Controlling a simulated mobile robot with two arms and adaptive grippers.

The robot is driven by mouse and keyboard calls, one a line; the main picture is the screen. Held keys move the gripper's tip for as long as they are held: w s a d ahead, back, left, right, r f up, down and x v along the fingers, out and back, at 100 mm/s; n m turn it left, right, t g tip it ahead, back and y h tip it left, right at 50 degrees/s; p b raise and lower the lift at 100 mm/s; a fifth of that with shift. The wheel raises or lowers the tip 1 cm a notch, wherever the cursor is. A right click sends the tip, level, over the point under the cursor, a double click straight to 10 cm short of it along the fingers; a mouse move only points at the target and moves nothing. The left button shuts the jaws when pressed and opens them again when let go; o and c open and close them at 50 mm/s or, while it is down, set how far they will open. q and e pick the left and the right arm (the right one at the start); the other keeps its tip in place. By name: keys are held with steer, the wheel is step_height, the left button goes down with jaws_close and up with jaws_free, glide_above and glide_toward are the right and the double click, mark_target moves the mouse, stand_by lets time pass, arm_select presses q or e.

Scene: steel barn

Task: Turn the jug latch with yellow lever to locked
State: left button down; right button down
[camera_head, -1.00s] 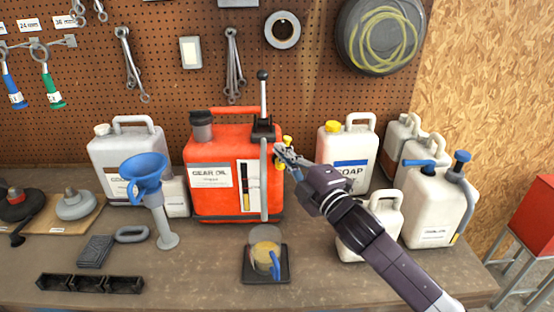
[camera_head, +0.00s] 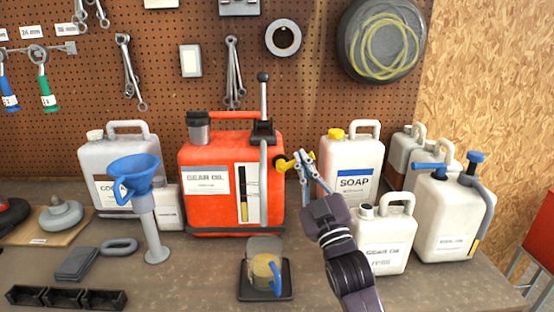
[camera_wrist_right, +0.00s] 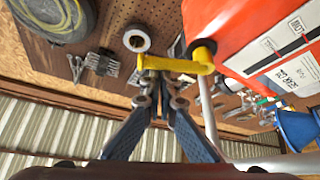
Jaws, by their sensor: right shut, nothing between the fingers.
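The red-orange gear oil jug (camera_head: 216,215) stands upright on the bench. A yellow lever (camera_head: 283,163) sits on its right side and points right, its end close to my right gripper. My right gripper (camera_head: 303,156) is shut and holds nothing. In the right wrist view the yellow lever (camera_wrist_right: 178,63) crosses just ahead of the fingertips (camera_wrist_right: 155,84). The fingertips look very close to it; I cannot tell if they touch. My left gripper is not in view.
A white soap jug (camera_head: 350,152) stands right of the lever. A smaller white jug (camera_head: 385,240) is near my right arm. A blue funnel (camera_head: 135,172) stands left of the red jug, and a dark tray (camera_head: 257,289) with a yellow item lies in front.

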steer(key=shift+d+f, duration=0.25)
steer(key=shift+f, duration=0.25)
steer(key=shift+d+f, duration=0.2)
steer(key=shift+f, duration=0.65)
steer(key=shift+f, duration=0.1)
steer(key=v, duration=1.1)
steer(key=shift+s+r, duration=0.25)
steer(key=shift+s, duration=0.3)
steer(key=shift+d, duration=0.15)
